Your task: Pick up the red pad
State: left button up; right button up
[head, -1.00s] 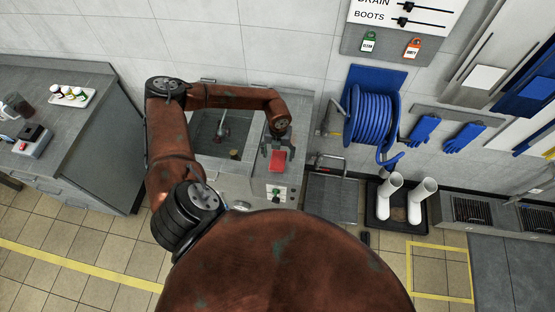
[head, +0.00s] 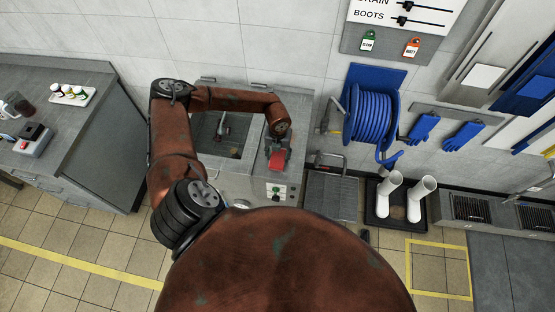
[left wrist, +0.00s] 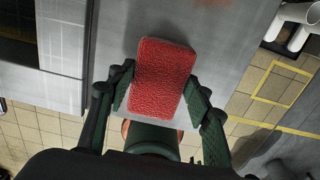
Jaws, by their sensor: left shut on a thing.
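The red pad (left wrist: 162,78) is a rough, textured rectangular block in the left wrist view. My left gripper (left wrist: 163,97) is shut on it, with one green finger against each long side. In the head view the red pad (head: 277,159) shows below the wrist of my left arm, at the right side of the sink unit, and my left gripper (head: 277,146) is small and partly hidden there. I cannot tell whether the pad touches the grey top beneath it. My right gripper is in neither view.
A sink basin (head: 236,151) is left of the pad. A control panel (head: 276,192) is on the unit's front below it. A blue hose reel (head: 371,114) and white boots (head: 390,184) are to the right. A grey bench (head: 75,150) stands left.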

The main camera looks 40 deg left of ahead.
aim_at(278, 158)
pick_arm(q)
jog(key=shift+r+b, duration=0.35)
jog(key=shift+r, duration=0.05)
notch_tip(278, 158, up, 2)
jog(key=shift+s+d+r+b, duration=0.15)
jog(key=shift+r+b, duration=0.1)
jog(key=shift+b, duration=0.45)
jog(key=s+d+r, duration=0.1)
jog(key=s+d+r+b, duration=0.1)
jog(key=r, duration=0.1)
jog(key=s+d+r, duration=0.1)
jog(key=r, duration=0.1)
jog(key=shift+s+d+r+b, duration=0.1)
jog(key=shift+s+r+b, duration=0.1)
jog(key=shift+b, duration=0.1)
jog(key=s+d+r+b, duration=0.2)
jog(key=s+d+r, duration=0.2)
jog(key=s+d, duration=0.2)
jog(key=shift+s+r+b, duration=0.15)
jog(key=shift+s+b, duration=0.15)
jog(key=o, duration=0.4)
jog(key=c, duration=0.5)
